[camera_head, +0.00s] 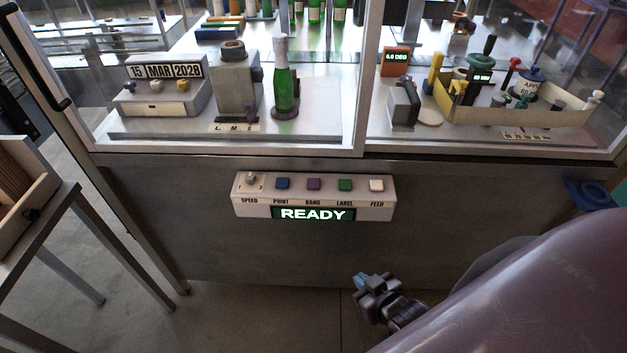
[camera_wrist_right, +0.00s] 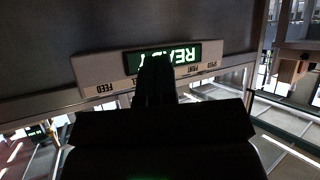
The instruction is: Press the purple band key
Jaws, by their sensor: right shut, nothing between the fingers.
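The purple band key (camera_head: 314,184) is the middle key on a pale control panel (camera_head: 240,208) fixed to the front of the metal cabinet. A blue key (camera_head: 283,183) is to its left and a green key (camera_head: 345,184) to its right. The panel's display (camera_head: 313,214) reads READY. My right gripper (camera_head: 361,281) is shut and empty, below and slightly right of the panel, apart from it. In the right wrist view the panel (camera_wrist_right: 100,76) appears upside down, with the dark fingers (camera_wrist_right: 155,66) overlapping its display; the purple key is hidden there. My left gripper is out of view.
A white key (camera_head: 376,185) and a speed knob (camera_head: 251,179) sit at the panel's ends. Above, behind glass, stand a green bottle (camera_head: 284,90), a date block (camera_head: 160,72) and a yellow tray (camera_head: 545,115). A side table (camera_head: 50,222) is at left. The cabinet front around the panel is clear.

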